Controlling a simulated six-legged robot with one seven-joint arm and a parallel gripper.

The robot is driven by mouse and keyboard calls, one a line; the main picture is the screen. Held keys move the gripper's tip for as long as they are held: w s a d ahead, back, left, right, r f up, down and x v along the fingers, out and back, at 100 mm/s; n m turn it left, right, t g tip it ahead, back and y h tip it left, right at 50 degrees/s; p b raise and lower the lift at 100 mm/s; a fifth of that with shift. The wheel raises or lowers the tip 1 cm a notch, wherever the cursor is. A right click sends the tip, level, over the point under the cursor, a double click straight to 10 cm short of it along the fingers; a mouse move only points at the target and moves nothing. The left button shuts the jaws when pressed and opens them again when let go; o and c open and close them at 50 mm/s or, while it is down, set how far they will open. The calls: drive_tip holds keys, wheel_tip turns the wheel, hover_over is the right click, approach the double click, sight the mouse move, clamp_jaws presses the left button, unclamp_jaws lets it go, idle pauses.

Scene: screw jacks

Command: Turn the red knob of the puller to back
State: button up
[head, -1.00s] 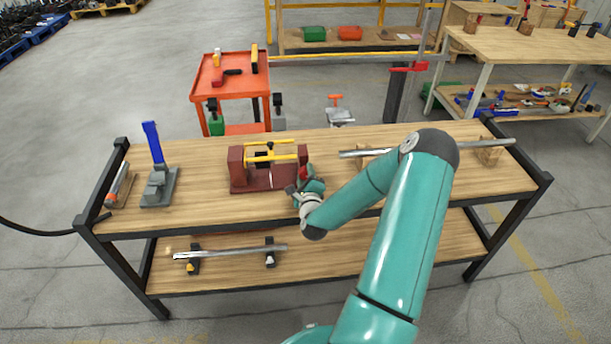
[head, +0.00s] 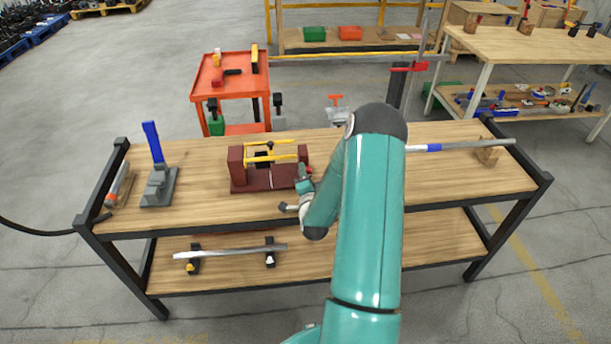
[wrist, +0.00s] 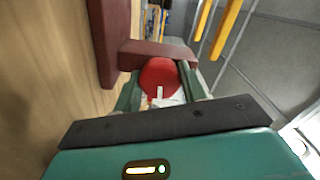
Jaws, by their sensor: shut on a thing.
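The puller (head: 268,178) stands on the wooden bench top, a dark red block frame with yellow bars across its top. Its red knob (wrist: 159,76) shows in the wrist view as a round disc with a pale mark, in front of a dark red end block. My gripper (head: 303,174) is at the puller's right end in the head view. In the wrist view my gripper (wrist: 160,92) has a green finger on each side of the knob and is shut on it. In the head view the knob is mostly hidden by the gripper.
A blue-handled tool (head: 157,175) stands left of the puller. A long metal bar (head: 460,145) on wooden supports lies right, partly behind my arm. The shelf below carries another bar (head: 230,252). A red cart (head: 229,78) stands behind the bench.

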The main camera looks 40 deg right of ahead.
drive_tip(key=n, duration=0.6)
drive_tip(key=shift+n, duration=0.3)
idle(0.4)
drive_tip(key=o, duration=1)
drive_tip(key=shift+c, duration=0.2)
drive_tip(key=shift+s, duration=0.1)
drive_tip(key=v, duration=1.3)
drive_tip(key=shift+s+a, duration=0.25)
drive_tip(key=shift+a, duration=0.05)
